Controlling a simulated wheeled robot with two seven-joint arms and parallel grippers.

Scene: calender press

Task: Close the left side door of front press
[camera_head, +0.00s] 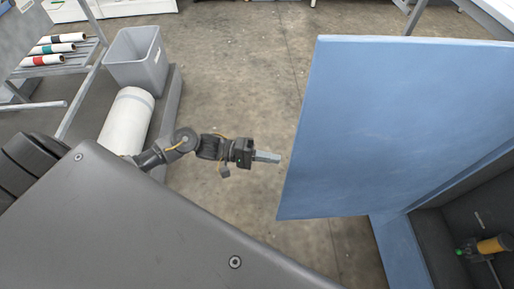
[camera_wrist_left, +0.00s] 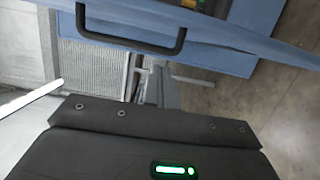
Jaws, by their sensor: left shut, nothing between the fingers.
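The blue door (camera_head: 390,125) stands open on the right of the head view, a broad flat panel with its free edge toward my arm. My left gripper (camera_head: 268,157) is shut and empty, a short gap to the left of that edge, not touching it in the picture. In the left wrist view a blue panel (camera_wrist_left: 240,37) crosses the top, with a black bar handle (camera_wrist_left: 130,42) on it. The dark press interior (camera_head: 450,235) shows at lower right. My right gripper is not in view.
A rack holds several rolls (camera_head: 50,48) at the far left. The concrete floor (camera_head: 235,60) between them and the door is clear. A yellow part (camera_head: 494,245) sits inside the press.

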